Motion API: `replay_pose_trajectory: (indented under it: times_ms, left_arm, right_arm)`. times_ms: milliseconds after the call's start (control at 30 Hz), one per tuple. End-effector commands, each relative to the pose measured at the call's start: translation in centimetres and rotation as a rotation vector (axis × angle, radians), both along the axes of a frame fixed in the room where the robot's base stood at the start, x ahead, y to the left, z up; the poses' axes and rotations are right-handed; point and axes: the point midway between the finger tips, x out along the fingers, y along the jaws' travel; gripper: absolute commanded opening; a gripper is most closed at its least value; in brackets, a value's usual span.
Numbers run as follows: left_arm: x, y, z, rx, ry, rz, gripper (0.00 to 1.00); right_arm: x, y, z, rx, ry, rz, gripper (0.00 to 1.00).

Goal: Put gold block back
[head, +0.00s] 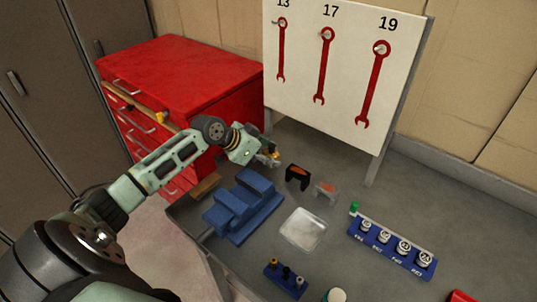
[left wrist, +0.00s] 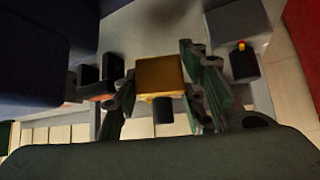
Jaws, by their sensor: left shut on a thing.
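The gold block (left wrist: 159,75) shows in the left wrist view between the two fingers of my left gripper (left wrist: 160,98), which is shut on it. In the head view my left gripper (head: 270,158) is above the back of the grey table, behind the blue stepped stand (head: 247,212). Only a small gold-coloured bit of the block shows there, with the fingers hiding most of it. Whether the block touches anything below is unclear. My right gripper is not in view.
A black holder (head: 297,174) and a grey holder (head: 325,190) stand just right of my gripper. A white tray (head: 302,230) and a blue socket rail (head: 393,246) lie nearer. The wrench board (head: 345,75) rises behind; a red cabinet (head: 185,72) is left.

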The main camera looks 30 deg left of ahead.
Motion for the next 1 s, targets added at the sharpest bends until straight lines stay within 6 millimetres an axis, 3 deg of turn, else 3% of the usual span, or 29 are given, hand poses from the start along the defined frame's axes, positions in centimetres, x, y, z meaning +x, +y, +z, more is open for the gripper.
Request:
replay_pose_trajectory:
  times_ms: [767, 800, 1000]
  left_arm:
    - [0.1, 0.0, -1.4, 0.001, -0.003, -0.001, 0.01]
    - [0.0, 0.0, -1.6, 0.002, 0.001, -0.001, 0.42]
    - [-0.1, -0.1, -1.8, 0.001, 0.005, -0.003, 0.46]
  right_arm:
    - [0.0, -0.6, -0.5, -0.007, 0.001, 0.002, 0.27]
    - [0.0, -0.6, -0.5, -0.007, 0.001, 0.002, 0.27]
    - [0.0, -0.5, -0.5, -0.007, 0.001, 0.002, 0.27]
